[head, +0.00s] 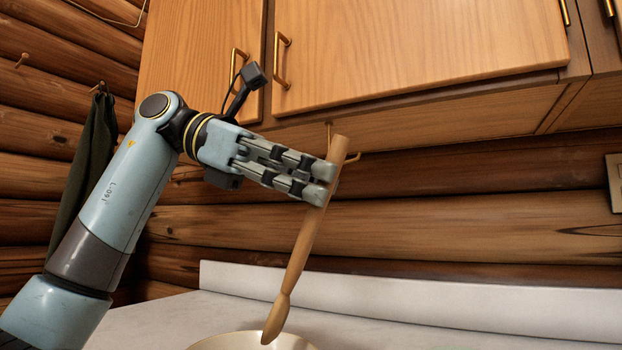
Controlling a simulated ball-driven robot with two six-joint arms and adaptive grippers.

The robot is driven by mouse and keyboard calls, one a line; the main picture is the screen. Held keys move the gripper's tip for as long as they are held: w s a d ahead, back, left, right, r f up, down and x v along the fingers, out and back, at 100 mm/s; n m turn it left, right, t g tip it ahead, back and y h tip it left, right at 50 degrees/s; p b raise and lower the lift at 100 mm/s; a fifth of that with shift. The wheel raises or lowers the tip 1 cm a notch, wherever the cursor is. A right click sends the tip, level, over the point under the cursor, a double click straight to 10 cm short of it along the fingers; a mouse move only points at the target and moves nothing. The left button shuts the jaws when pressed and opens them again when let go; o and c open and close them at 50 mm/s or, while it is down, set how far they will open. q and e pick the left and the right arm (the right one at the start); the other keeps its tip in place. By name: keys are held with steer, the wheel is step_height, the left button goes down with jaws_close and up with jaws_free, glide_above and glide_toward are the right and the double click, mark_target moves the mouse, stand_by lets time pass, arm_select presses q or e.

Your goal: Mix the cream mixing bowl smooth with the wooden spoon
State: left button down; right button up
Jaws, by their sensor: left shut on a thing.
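The wooden spoon (301,245) is tilted, its handle end up and to the right and its head down and to the left. My left gripper (326,183) is shut on the spoon near the top of its handle. The cream mixing bowl (215,342) shows only as a rim at the bottom edge of the view. The spoon's head overlaps the bowl's far rim in the picture, and I cannot tell whether it touches the bowl. The bowl's inside and contents are mostly out of view. My right gripper is not in view.
Wooden cabinets (415,50) with brass handles hang above my left gripper. A pale counter (150,322) with a low backsplash (420,300) runs along the log wall. A dark cloth (88,165) hangs on the left. A wall plate (615,180) is at the right edge.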

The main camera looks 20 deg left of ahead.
mark_target(330, 149)
arm_select(q)
step_height(330, 149, up, 3)
steer(key=shift+r+p, duration=0.2)
steer(key=shift+p, duration=0.95)
steer(key=shift+r, duration=0.35)
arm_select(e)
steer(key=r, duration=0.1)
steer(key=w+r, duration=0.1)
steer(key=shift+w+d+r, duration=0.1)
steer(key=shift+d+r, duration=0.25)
arm_select(q)
steer(key=shift+f, duration=0.1)
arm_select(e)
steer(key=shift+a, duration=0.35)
